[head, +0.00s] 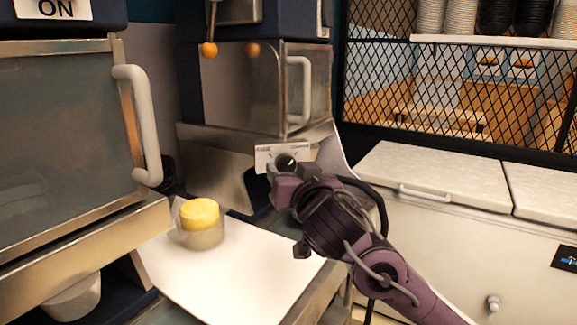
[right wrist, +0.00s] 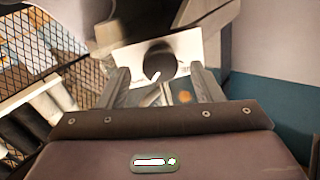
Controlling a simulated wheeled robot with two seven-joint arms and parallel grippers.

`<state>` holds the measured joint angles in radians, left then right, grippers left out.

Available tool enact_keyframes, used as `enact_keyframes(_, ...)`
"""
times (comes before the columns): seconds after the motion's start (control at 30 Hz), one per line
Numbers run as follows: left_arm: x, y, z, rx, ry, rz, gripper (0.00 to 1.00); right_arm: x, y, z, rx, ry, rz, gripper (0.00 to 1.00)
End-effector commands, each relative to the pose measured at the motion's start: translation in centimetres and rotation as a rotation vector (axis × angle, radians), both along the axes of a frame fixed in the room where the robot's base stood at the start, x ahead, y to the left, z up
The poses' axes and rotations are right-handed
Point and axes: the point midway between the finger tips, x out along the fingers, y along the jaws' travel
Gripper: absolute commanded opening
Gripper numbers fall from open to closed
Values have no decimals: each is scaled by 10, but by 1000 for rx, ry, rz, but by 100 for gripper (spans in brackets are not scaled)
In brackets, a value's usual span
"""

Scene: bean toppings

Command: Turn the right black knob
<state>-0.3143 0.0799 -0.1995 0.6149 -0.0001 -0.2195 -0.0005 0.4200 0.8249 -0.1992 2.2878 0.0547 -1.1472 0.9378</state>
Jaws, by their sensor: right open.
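The black knob (head: 286,162) sits on a white label plate (head: 264,155) on the front of the metal machine, in the middle of the head view. In the right wrist view the round knob (right wrist: 160,62) has a white pointer mark and shows between the two fingers. My right gripper (head: 281,173) is open in front of the knob, with its fingertips close to the plate. In the right wrist view the gripper (right wrist: 160,78) has one finger on each side of the knob. I cannot tell whether either finger touches it. My left gripper is not in view.
A clear cup with a yellow top (head: 200,213) stands on a white board (head: 215,270) below left. A metal cabinet with a pale handle (head: 140,120) is at left. A white chest freezer (head: 430,180) and wire mesh (head: 460,90) are at right.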

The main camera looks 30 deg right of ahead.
Motion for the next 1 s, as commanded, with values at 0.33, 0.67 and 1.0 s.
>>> enact_keyframes(0.33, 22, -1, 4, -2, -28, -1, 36, 17, -3, 0, 0, 1, 0, 60)
enact_keyframes(0.67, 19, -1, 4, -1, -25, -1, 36, 17, -3, 0, 0, 1, 0, 32)
enact_keyframes(1.0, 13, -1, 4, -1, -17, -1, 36, 17, -3, 0, -15, 4, 0, 16)
